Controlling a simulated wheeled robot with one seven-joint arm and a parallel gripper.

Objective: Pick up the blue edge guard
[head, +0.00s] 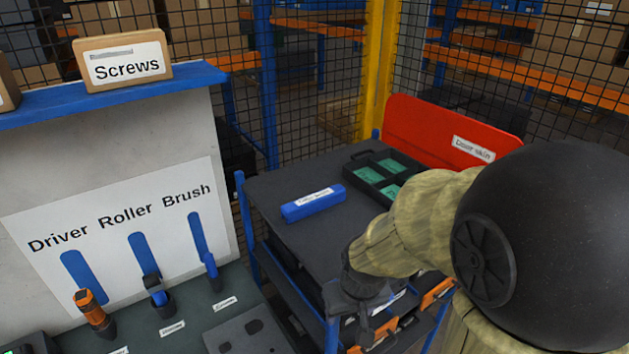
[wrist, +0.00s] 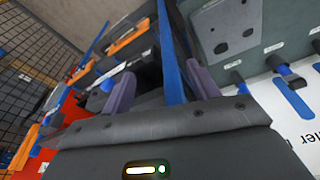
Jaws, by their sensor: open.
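The blue edge guard (head: 313,203) is a blue bar with a white label, too small to read surely. It lies on the dark top of the cart (head: 265,190) in the head view, left of a black tray. My gripper (head: 352,308) hangs at the cart's near side, in front of and below the guard, apart from it. In the wrist view my gripper (wrist: 162,88) has its two purple fingers spread, with nothing held. A blue upright shows beyond and between them. I cannot make out the guard in the wrist view.
A black tray (head: 383,172) with green contents stands on the cart, before a red panel (head: 450,140) labelled "Door skin". Orange-fronted bins (head: 437,292) sit lower on the cart. A bench with a driver (head: 92,312), roller and brush is at left. Bare cart top surrounds the guard.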

